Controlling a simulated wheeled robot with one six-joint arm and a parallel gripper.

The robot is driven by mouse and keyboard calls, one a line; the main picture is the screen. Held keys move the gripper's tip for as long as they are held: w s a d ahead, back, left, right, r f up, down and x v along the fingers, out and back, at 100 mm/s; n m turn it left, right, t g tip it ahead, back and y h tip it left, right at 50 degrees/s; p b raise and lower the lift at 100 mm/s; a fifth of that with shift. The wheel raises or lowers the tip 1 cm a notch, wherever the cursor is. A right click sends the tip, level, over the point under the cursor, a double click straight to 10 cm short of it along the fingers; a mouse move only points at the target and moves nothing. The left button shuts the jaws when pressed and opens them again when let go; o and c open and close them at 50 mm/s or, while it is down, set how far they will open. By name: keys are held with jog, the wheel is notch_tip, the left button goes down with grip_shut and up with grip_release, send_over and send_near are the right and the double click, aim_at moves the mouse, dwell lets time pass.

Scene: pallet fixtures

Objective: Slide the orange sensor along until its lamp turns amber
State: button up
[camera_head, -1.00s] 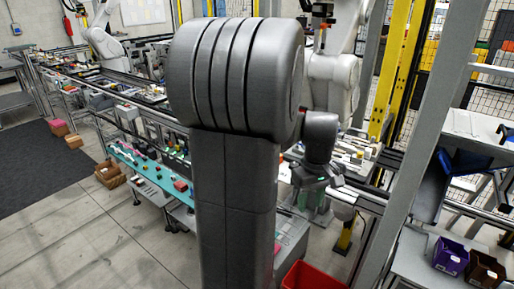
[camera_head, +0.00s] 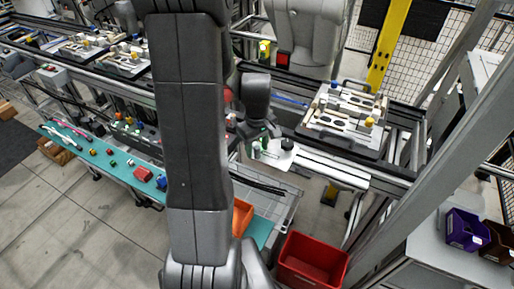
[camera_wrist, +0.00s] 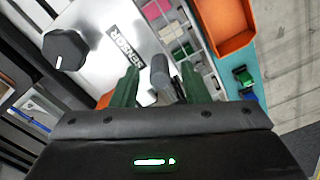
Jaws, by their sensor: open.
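A silver plate marked SENSOR (camera_wrist: 92,28) carries a black knob (camera_wrist: 66,49) in the wrist view. In the head view the plate (camera_head: 272,158) and its knob (camera_head: 288,143) sit at the near side of the line. My gripper (camera_wrist: 158,72) is open beside the plate's lettering, its green fingers on either side of a grey rounded post (camera_wrist: 160,68). I cannot tell if they touch it. In the head view my gripper (camera_head: 258,143) is over the plate. A small orange patch (camera_wrist: 104,99) shows by the left finger; I cannot tell if it is the orange sensor. No sensor lamp is visible.
An orange bin (camera_wrist: 222,42) and a tray of coloured parts (camera_wrist: 178,30) lie near my fingers. A red bin (camera_head: 313,262) stands below. A pallet with fixtures (camera_head: 345,118) is on the rails to the right. A grey post (camera_head: 430,150) rises at right.

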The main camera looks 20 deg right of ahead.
jog(key=shift+f, duration=0.65)
grip_shut()
jog(key=s+d+b, duration=0.1)
jog(key=s+d, duration=0.7)
jog(key=s, duration=0.1)
jog(key=shift+s+d, duration=0.15)
jog(key=shift+s, duration=0.15)
jog(key=shift+r, duration=0.1)
grip_release()
